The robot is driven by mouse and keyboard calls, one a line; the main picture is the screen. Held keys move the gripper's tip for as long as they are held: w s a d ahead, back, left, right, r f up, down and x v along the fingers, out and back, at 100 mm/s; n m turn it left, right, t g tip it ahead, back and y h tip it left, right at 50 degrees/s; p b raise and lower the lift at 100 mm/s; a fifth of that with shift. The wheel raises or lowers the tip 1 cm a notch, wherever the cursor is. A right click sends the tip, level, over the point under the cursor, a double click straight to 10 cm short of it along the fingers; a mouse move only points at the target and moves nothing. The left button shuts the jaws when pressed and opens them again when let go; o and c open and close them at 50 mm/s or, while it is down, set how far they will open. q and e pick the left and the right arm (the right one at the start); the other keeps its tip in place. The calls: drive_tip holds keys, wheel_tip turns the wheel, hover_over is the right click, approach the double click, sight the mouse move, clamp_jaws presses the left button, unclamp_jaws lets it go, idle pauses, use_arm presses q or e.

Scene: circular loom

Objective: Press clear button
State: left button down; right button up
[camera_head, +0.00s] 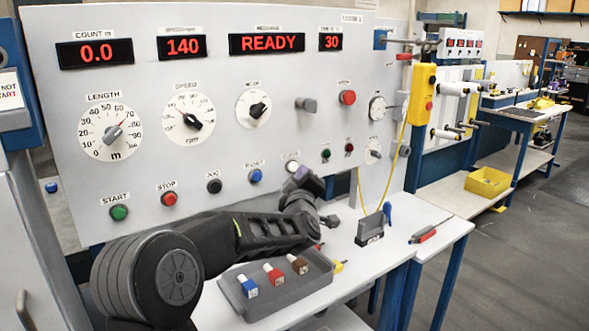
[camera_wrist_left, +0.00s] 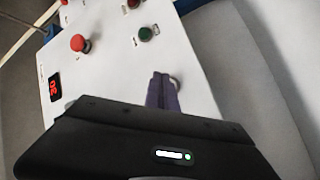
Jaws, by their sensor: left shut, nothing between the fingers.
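The grey control panel (camera_head: 225,85) carries a bottom row of buttons: green START (camera_head: 119,212), red STOP (camera_head: 169,198), a black one (camera_head: 214,186), a blue one (camera_head: 256,176) and a white one (camera_head: 291,167). The white button's label is too small to read, so I cannot confirm it is clear. My left gripper (camera_head: 305,178) is shut and empty, just beside the white button and partly in front of it. In the left wrist view its purple fingers (camera_wrist_left: 162,76) are close to the panel, next to a partly hidden round rim (camera_wrist_left: 176,82). Contact cannot be told.
Above the gripper are a small green button (camera_head: 326,154) and a red mushroom button (camera_head: 347,97). Below, a grey tray (camera_head: 300,287) with several coloured pieces sits on the white table (camera_head: 350,262). A black box (camera_head: 370,228) stands to the right.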

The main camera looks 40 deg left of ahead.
use_arm(q)
drive_tip(key=shift+d, duration=0.1)
drive_tip(key=shift+s+d+b, duration=0.1)
drive_tip(key=shift+s+d, duration=0.15)
drive_tip(key=shift+d, duration=0.5)
drive_tip(key=shift+s+d+b, duration=0.1)
drive_tip(key=shift+s+d, duration=0.1)
drive_tip(key=shift+d, duration=0.6)
drive_tip(key=shift+s+d+b, duration=0.1)
drive_tip(key=shift+s+d, duration=0.15)
drive_tip(key=shift+d, duration=0.5)
